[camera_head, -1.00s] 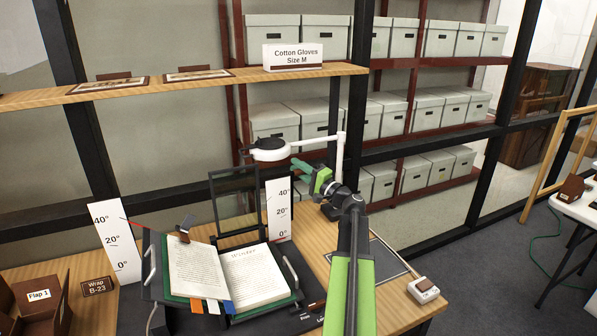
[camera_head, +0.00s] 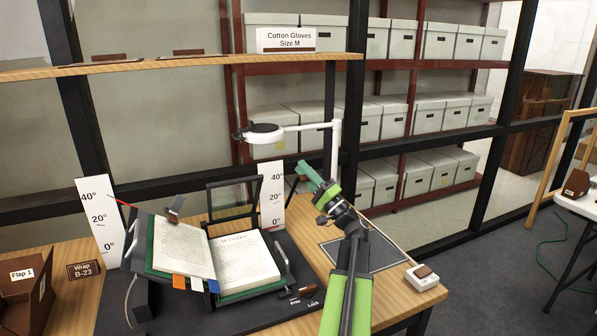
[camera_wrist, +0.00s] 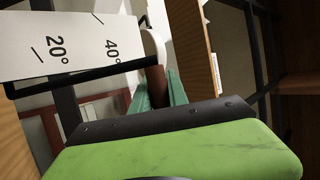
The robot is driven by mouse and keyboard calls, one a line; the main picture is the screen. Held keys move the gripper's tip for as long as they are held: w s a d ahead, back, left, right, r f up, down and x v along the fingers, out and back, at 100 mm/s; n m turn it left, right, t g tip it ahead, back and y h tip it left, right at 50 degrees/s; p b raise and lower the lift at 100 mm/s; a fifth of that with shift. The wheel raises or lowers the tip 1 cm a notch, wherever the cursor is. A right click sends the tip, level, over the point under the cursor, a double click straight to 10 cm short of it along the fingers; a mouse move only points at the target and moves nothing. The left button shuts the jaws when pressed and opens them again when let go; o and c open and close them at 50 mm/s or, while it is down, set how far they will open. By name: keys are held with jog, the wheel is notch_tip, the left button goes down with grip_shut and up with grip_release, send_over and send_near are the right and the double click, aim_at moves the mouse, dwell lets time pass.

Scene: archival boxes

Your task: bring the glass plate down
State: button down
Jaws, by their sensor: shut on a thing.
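The glass plate (camera_head: 233,186), a clear pane in a black frame, stands raised at the back of the open book (camera_head: 245,263). It is tilted and well clear of the pages. In the wrist view its black edge bar (camera_wrist: 90,72) runs across below an angle card.
Angle cards stand left (camera_head: 98,220) and right (camera_head: 271,210) of the book cradle. A white lamp (camera_head: 262,133) arches over the plate. A wooden shelf (camera_head: 200,65) crosses above. A dark mat (camera_head: 365,254) and small white device (camera_head: 425,278) lie to the right.

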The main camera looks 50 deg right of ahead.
jog(key=s+a+f+b, duration=0.4)
jog(key=s+f+b, duration=0.2)
jog(key=f, duration=0.1)
jog(key=shift+s+f+b, duration=0.2)
jog(key=shift+s+b, duration=0.1)
dwell(0.3)
jog(key=c, duration=1.4)
grip_release()
jog(key=shift+s, duration=0.1)
jog(key=shift+o, duration=0.5)
jog(key=shift+s+a+r, duration=0.15)
jog(key=shift+s+r, duration=0.15)
jog(key=shift+w+f, duration=0.1)
jog(key=shift+w, duration=0.05)
jog(key=shift+w, duration=0.1)
jog(key=shift+f, duration=0.1)
